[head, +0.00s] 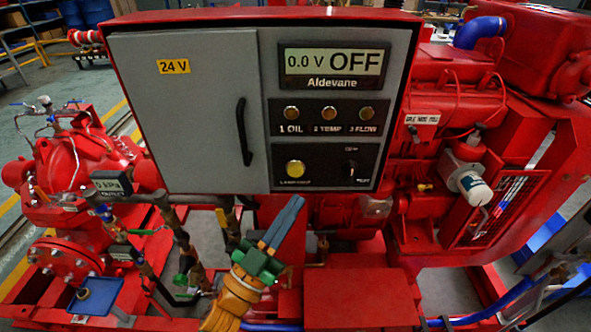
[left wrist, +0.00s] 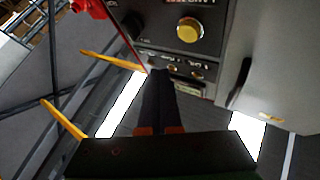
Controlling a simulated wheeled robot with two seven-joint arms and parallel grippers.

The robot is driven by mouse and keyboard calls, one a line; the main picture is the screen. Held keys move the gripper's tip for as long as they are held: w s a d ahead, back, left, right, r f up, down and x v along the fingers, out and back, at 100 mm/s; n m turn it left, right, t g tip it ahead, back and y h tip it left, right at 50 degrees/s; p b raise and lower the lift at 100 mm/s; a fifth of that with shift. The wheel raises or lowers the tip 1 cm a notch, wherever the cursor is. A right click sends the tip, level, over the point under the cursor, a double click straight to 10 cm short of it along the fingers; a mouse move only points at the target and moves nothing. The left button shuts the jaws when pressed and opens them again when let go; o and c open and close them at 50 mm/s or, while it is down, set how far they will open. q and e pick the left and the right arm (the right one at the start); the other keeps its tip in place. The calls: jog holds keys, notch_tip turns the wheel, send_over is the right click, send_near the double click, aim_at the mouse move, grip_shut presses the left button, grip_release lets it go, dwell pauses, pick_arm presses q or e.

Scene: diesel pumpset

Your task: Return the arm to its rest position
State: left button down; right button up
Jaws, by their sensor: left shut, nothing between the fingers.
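My left gripper (head: 291,208) is at the lower middle of the head view, in front of and below the control panel. Its two blue-grey fingers lie together, shut and empty, pointing up and to the right. In the left wrist view the closed fingers (left wrist: 159,78) point toward the panel face, which appears upside down. They look apart from the panel. My yellow-orange forearm comes up from the bottom edge. My right gripper does not show.
The red-framed control cabinet (head: 210,130) has a shut grey door with a black handle (head: 244,132). Its display (head: 333,62) reads 0.0 V OFF. A yellow lamp button (head: 295,169) sits below. Red pump (head: 75,165) stands left, engine right, and pipes and valves crowd below.

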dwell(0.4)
pick_arm(q)
jog(key=a+f+n+g+y, duration=0.2)
jog(key=a+f+n+y, duration=0.15)
jog(key=f, duration=0.85)
jog(key=a+f+n+g+y, duration=0.2)
jog(key=f+y, duration=0.3)
jog(key=f, duration=0.6)
jog(key=s+a+f+n+g+y, duration=0.1)
jog(key=s+a+f+g+y, duration=0.2)
jog(key=f, duration=0.4)
jog(key=s+a+f+g, duration=0.15)
jog(key=s+f, duration=0.25)
jog(key=f, duration=0.4)
jog(key=s+a+f+g+y, duration=0.1)
jog(key=s+a+f+g, duration=0.1)
jog(key=s, duration=0.7)
jog(key=s+a+f+n+g+y, duration=0.1)
jog(key=s+a+f+g, duration=0.2)
jog(key=s+f, duration=0.3)
jog(key=s+a+f+g+y, duration=0.1)
jog(key=s+a+f+g, duration=0.2)
jog(key=s, duration=0.9)
notch_tip(320, 180, down, 2)
jog(key=shift+g, duration=0.55)
jog(key=shift+a, duration=0.1)
